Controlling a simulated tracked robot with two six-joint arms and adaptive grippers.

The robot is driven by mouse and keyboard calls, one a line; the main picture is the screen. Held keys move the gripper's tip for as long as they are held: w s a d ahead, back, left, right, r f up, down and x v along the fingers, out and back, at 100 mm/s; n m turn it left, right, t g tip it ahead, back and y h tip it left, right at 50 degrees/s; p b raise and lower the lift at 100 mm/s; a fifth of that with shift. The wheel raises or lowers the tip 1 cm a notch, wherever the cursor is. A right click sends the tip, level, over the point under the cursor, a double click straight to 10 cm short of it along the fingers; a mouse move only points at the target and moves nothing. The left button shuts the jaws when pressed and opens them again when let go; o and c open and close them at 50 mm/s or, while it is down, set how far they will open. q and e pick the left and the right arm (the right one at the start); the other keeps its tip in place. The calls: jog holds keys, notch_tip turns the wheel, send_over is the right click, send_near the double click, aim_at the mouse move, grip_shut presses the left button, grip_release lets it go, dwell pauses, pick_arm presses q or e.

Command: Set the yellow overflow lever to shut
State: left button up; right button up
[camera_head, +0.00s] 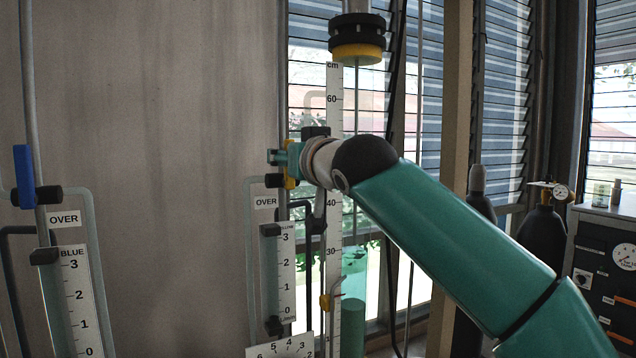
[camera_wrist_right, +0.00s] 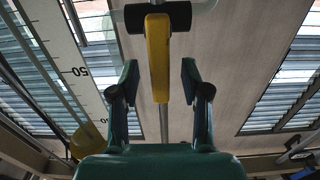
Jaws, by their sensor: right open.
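The yellow overflow lever (camera_head: 291,183) is mostly hidden behind my right gripper (camera_head: 280,157) in the head view, above a small OVER label (camera_head: 265,202). In the right wrist view the lever (camera_wrist_right: 158,58) is a flat yellow bar extending from a black pipe fitting (camera_wrist_right: 157,17). My right gripper (camera_wrist_right: 160,82) is open, with one finger on each side of the lever. A gap shows between the lever and each finger in that view. My left gripper is not in view.
A blue lever (camera_head: 22,176) stands on another pipe at the left, near a BLUE scale (camera_head: 75,300). A tall centimetre ruler (camera_head: 333,105) and a yellow-and-black collar (camera_head: 357,50) are close to my right arm. A gauge panel (camera_head: 605,262) is at the right.

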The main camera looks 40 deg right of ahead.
jog(key=b+v, duration=0.3)
jog(key=v, duration=0.4)
jog(key=shift+s+r, duration=0.1)
jog(key=v, duration=1.2)
jog(key=shift+d, duration=0.1)
dwell(1.1)
